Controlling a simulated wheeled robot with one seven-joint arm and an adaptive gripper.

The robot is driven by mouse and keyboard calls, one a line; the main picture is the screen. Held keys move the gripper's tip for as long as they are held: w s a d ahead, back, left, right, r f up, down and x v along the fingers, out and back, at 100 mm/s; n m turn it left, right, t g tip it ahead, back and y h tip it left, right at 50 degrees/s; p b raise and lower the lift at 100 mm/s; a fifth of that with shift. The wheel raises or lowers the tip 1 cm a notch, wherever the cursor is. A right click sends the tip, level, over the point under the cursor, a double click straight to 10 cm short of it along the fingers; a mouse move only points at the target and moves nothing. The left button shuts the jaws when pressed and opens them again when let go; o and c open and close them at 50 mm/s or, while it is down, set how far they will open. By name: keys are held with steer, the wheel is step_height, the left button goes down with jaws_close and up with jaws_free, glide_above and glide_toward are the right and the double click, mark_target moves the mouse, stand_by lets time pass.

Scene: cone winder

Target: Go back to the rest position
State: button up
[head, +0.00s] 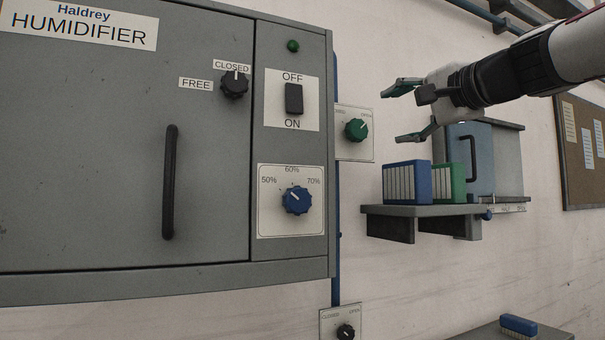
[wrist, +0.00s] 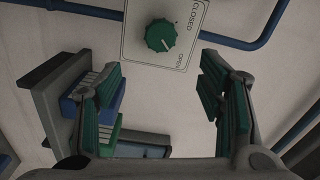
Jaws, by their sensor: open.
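My gripper (head: 408,112) is open and empty in the head view. It points left, in front of the wall, above the shelf with the blue and green boxes and to the right of the green knob (head: 356,130). In the wrist view my gripper (wrist: 160,88) shows its two fingers wide apart with only wall between them. The green knob also shows in the wrist view (wrist: 160,35), on a plate marked CLOSED and OPEN, beyond the fingertips and apart from them.
The grey humidifier cabinet (head: 90,130) fills the left. A black knob (head: 345,331) is low on the wall. A notice board (head: 582,150) hangs right.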

steer(key=shift+f, duration=0.1)
steer(key=s+a+f+n+g, duration=0.2)
steer(key=s+a+f, duration=0.1)
steer(key=f, duration=0.4)
steer(key=s+a+f+n+g, duration=0.2)
steer(key=s+f, duration=0.1)
steer(key=f, duration=0.4)
steer(key=s+f+n+g+h, duration=0.2)
steer(key=s+f, duration=0.8)
steer(key=f, duration=0.5)
steer(key=s+f+n+g+h, duration=0.3)
steer(key=s+f+n+g, duration=0.2)
steer(key=s+f, duration=0.5)
step_height(320, 180, down, 5)
steer(key=shift+d+f+n+g+h, duration=0.1)
steer(key=shift+d+n+g+h, duration=0.2)
steer(key=shift+n, duration=0.2)
steer(key=shift+c, duration=0.4)
